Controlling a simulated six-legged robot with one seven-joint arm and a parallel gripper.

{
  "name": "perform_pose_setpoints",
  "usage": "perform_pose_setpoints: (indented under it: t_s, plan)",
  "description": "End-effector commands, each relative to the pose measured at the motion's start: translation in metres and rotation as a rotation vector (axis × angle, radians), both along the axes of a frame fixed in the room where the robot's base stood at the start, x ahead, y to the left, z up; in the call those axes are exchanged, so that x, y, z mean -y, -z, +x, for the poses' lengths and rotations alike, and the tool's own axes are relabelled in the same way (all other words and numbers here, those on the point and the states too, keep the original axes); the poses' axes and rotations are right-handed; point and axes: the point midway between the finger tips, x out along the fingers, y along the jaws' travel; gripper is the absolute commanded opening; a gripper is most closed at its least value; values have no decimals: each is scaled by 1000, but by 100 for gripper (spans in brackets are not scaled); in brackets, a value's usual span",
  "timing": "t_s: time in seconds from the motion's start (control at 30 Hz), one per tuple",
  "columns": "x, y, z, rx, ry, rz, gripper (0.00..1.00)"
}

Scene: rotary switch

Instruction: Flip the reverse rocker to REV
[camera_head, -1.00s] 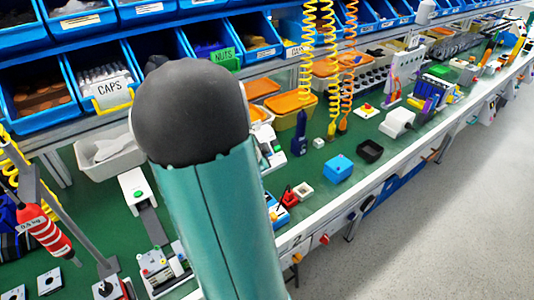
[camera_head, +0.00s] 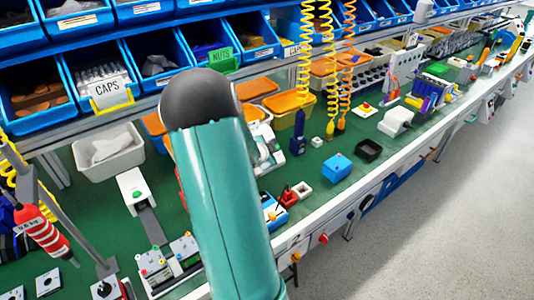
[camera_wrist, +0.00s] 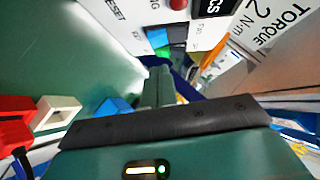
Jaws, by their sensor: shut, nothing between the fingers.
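The reverse rocker cannot be made out in either view. In the wrist view, a white panel (camera_wrist: 120,22) at the top carries the word RESET, a red round button (camera_wrist: 179,4) and other small lettering that is cut off or too small to read. My gripper (camera_wrist: 160,88) shows in the wrist view as narrow greenish fingers beyond a dark bar. It is shut and empty, with its tips below the panel in the picture; I cannot tell whether they touch anything. In the head view my teal arm hides the gripper.
A TORQUE 2 N·m sign (camera_wrist: 270,22) is at the wrist view's top right. A red block (camera_wrist: 14,118) and a white square holder (camera_wrist: 56,113) lie left. In the head view, a blue box (camera_head: 337,167) and black tray (camera_head: 368,150) stand on the green bench; the floor at right is clear.

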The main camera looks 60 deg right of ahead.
Motion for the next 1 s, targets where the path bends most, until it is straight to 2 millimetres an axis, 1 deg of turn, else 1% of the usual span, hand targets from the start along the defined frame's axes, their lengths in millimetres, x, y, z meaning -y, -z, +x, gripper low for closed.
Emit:
perform_pose_setpoints:
  t_s: [0.03,0.1,0.23,0.6,0.7,1.0]
  plan:
    - [2,6,5,0,-1,1,0]
    - [4,13,8,-1,-1,1,0]
    - [6,19,13,0,0,0,0]
    - [6,20,14,0,-1,-1,0]
    - [7,26,16,0,-1,1,0]
    - [7,24,16,1,-1,0,0]
